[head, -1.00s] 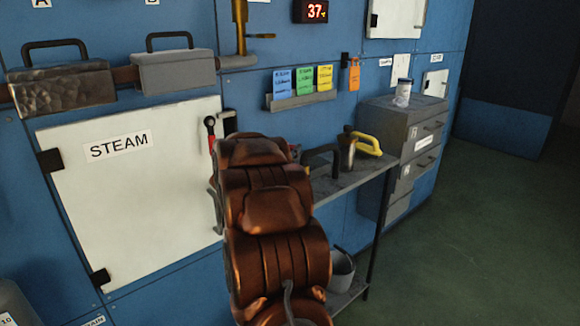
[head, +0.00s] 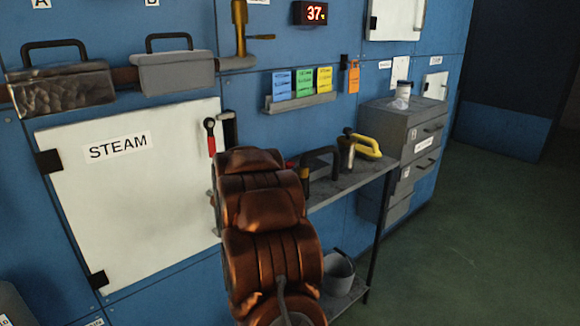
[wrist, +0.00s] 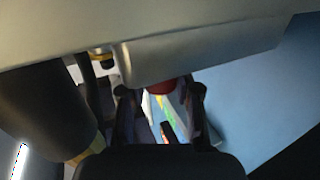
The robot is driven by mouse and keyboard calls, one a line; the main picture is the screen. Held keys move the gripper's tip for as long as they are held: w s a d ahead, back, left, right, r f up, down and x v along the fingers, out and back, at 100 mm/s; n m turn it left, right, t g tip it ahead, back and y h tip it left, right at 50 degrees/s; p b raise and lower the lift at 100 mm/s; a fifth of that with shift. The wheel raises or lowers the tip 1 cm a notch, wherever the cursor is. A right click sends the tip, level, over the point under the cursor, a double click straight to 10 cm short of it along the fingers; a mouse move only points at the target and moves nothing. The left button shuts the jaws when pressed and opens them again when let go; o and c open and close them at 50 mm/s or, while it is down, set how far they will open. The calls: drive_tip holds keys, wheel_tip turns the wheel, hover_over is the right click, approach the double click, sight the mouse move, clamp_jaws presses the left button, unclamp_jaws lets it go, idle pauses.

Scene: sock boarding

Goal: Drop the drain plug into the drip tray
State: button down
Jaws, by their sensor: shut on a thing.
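In the wrist view my gripper (wrist: 162,98) has its two dark fingers on either side of a small red piece (wrist: 162,87), which looks like the drain plug. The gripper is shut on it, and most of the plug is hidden. A pale grey rounded body (wrist: 200,55) lies just beyond the fingertips; I cannot tell whether the plug touches it. In the head view my copper-coloured arm hides the gripper and the plug. I cannot make out the drip tray for certain in either view.
A white STEAM door (head: 130,200) is on the blue wall. A narrow grey shelf (head: 345,183) holds a black-handled item and a yellow-handled tool (head: 367,147). A grey bucket (head: 338,270) stands on the lower shelf. Grey drawers (head: 400,135) are at right; the floor there is clear.

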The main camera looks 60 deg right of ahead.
drive_tip(key=shift+f, duration=0.35)
drive_tip(key=c, duration=1.1)
unclamp_jaws()
drive_tip(key=shift+r, duration=0.5)
drive_tip(key=shift+a+r, duration=0.2)
drive_tip(key=shift+a, duration=0.05)
drive_tip(key=s+a, duration=0.1)
drive_tip(key=a, duration=1)
drive_tip(key=shift+s+a, duration=0.2)
drive_tip(key=shift+s, duration=0.05)
drive_tip(key=shift+f, duration=0.1)
